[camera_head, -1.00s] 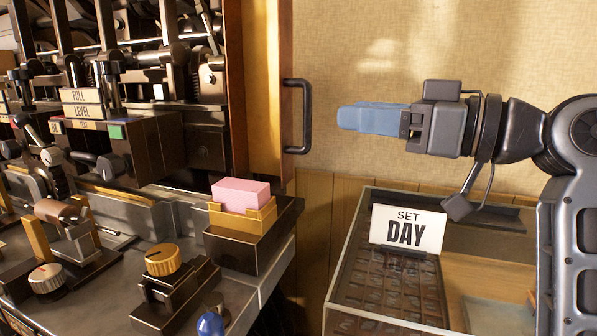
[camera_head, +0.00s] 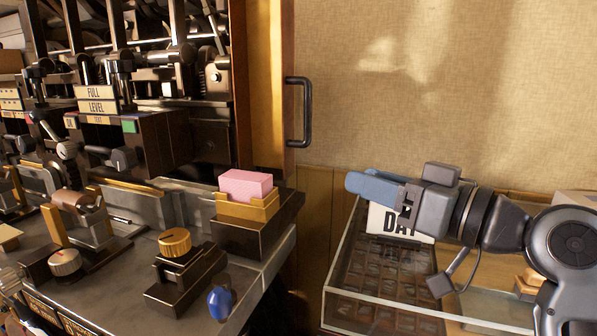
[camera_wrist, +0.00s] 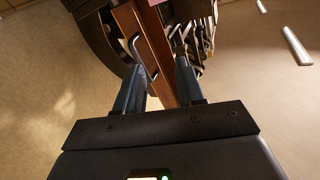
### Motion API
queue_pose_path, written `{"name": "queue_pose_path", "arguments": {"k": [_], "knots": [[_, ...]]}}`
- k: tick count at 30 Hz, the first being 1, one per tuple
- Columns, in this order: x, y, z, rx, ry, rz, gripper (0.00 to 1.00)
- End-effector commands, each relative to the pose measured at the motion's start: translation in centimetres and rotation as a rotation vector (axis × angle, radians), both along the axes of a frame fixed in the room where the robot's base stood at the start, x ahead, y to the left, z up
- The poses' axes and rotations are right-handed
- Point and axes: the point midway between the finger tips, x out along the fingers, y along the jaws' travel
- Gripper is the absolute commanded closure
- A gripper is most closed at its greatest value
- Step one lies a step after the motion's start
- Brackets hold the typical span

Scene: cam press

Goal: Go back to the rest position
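My gripper (camera_head: 352,183) is at the right in the head view, with blue fingers pointing left and slightly up. It is in the air in front of the DAY card (camera_head: 397,224) and hides part of it. In the wrist view, the two fingers of my gripper (camera_wrist: 160,78) are apart with nothing between them. The brown wooden panel with its dark handle shows beyond the fingers.
The cam press (camera_head: 100,95) and its bench with knobs fill the left. A pink block (camera_head: 246,184) sits in a brass holder (camera_head: 248,209). The dark door handle (camera_head: 305,112) is left of my gripper. A glass-topped case (camera_head: 430,312) lies below my arm.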

Motion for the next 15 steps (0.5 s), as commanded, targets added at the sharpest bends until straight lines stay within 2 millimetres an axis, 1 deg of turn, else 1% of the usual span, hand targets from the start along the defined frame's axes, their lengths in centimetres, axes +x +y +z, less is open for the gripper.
{"name": "queue_pose_path", "arguments": {"k": [1, 2, 5, 6, 8, 9, 11, 12, 14, 15], "knots": [[-0.3, -0.2, -1.7, 0.014, 0.025, -0.028, 0.62], [-0.4, -0.4, -2.7, 0.023, 0.039, -0.047, 0.62], [-1.3, -1.2, -6.4, 0.054, 0.087, -0.129, 0.62], [-1.8, -1.6, -8.0, 0.064, 0.107, -0.166, 0.62], [-2.8, -2.2, -10.3, 0.078, 0.133, -0.219, 0.62], [-3.5, -2.6, -11.8, 0.084, 0.151, -0.255, 0.62], [-4.7, -3.3, -13.9, 0.090, 0.174, -0.307, 0.62], [-5.6, -3.7, -15.3, 0.093, 0.187, -0.342, 0.62], [-7.0, -4.3, -17.2, 0.093, 0.208, -0.392, 0.62], [-8.1, -4.7, -18.5, 0.091, 0.219, -0.424, 0.62]]}}
